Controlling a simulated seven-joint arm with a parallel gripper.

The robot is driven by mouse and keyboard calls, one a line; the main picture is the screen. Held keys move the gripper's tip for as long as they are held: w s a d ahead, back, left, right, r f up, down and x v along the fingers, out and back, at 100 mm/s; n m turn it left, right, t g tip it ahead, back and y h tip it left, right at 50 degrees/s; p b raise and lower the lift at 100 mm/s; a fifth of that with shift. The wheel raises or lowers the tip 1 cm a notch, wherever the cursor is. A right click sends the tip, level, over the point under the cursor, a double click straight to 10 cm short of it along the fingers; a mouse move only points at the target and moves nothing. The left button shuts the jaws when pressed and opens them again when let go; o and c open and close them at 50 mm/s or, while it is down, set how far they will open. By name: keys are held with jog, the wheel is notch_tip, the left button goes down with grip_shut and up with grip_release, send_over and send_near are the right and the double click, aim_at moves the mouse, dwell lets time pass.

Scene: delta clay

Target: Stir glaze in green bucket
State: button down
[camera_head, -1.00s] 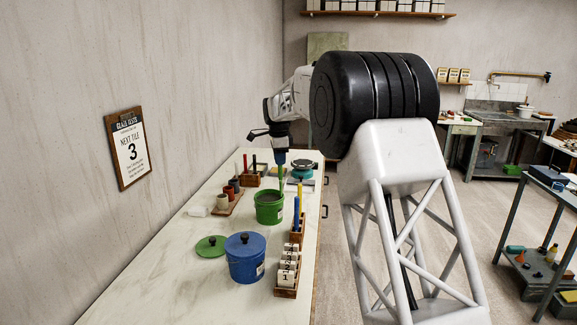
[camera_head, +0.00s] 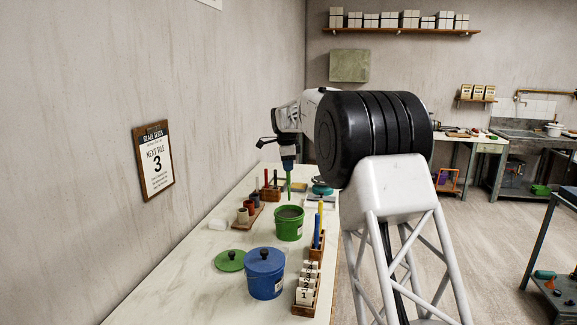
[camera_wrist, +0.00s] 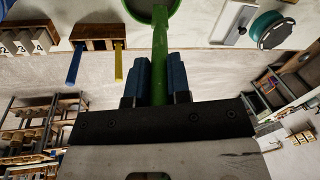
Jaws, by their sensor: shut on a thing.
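My gripper (camera_head: 288,166) is shut on a green stick (camera_head: 289,182), which points down above the table. The wrist view shows the stick (camera_wrist: 159,60) between the blue fingers (camera_wrist: 155,75). In the head view the stick's lower end shows just above the bucket's far rim. In the wrist view the stick's far end overlaps the bucket (camera_wrist: 133,9) at the top edge. I cannot tell whether the tip is over the glaze or beyond the bucket.
A blue lidded bucket (camera_head: 265,275) and a green lid (camera_head: 230,261) lie nearer. A rack with blue (camera_head: 317,232) and yellow sticks and numbered tiles (camera_head: 306,282) line the right edge. A scale (camera_head: 321,198) is behind.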

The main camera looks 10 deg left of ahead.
jog(key=shift+s+f, duration=0.1)
jog(key=shift+f, duration=0.1)
notch_tip(320, 180, down, 13)
dwell(2.0)
dwell(0.6)
